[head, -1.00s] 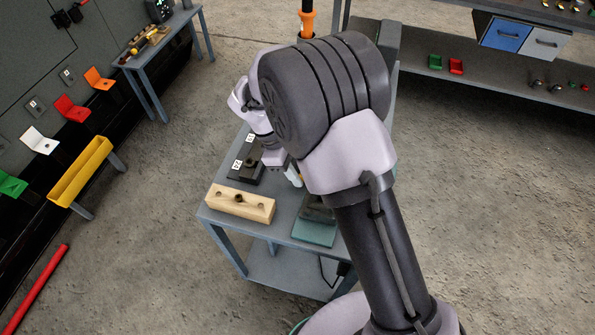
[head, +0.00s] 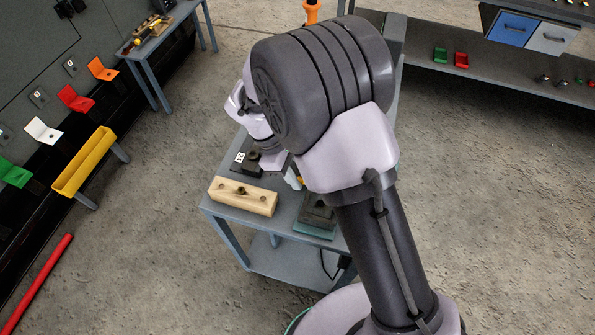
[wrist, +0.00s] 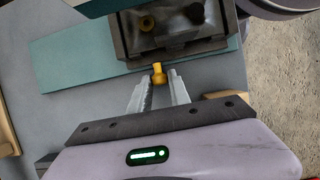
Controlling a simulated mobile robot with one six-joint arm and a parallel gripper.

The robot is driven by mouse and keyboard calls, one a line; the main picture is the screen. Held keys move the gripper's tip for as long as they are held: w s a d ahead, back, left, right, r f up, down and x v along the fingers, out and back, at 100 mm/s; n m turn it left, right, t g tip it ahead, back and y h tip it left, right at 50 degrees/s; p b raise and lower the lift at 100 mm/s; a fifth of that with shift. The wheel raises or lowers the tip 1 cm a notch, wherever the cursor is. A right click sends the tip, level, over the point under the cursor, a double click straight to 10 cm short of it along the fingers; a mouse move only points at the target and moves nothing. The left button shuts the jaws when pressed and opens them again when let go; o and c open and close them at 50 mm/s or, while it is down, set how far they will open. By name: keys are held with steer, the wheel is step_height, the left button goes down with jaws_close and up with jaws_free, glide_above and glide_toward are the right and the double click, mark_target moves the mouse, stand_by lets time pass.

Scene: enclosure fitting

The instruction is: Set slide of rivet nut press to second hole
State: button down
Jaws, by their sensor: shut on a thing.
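The press (head: 318,212) stands at the front of the blue-grey bench as a dark block on a teal base plate (head: 313,231). In the wrist view the dark block (wrist: 175,43) has two round openings, one showing brass colour inside, and the teal plate (wrist: 80,55) runs beneath it. A small yellow knob (wrist: 158,75) stands out from the block's near edge; I take it to be on the slide. My gripper (wrist: 160,83) has its two pale fingertips closed on this knob. In the head view my arm hides much of the gripper and press.
A wooden block (head: 243,197) with holes lies left of the press on the bench (head: 290,258). A dark numbered fixture (head: 246,163) stands behind it. A yellow trough (head: 84,164) and coloured brackets line the left wall. The floor around the bench is open.

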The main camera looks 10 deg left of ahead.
steer(key=c, duration=1.2)
jaws_free()
steer(key=shift+s, duration=0.35)
steer(key=shift+c, duration=0.2)
steer(key=shift+w, duration=0.1)
steer(key=s+p+v, duration=0.1)
steer(key=p+v, duration=0.5)
steer(key=v, duration=1.1)
steer(key=shift+w+a+r+p, duration=0.15)
steer(key=shift+w+r+p, duration=0.05)
steer(key=shift+w+p, duration=0.25)
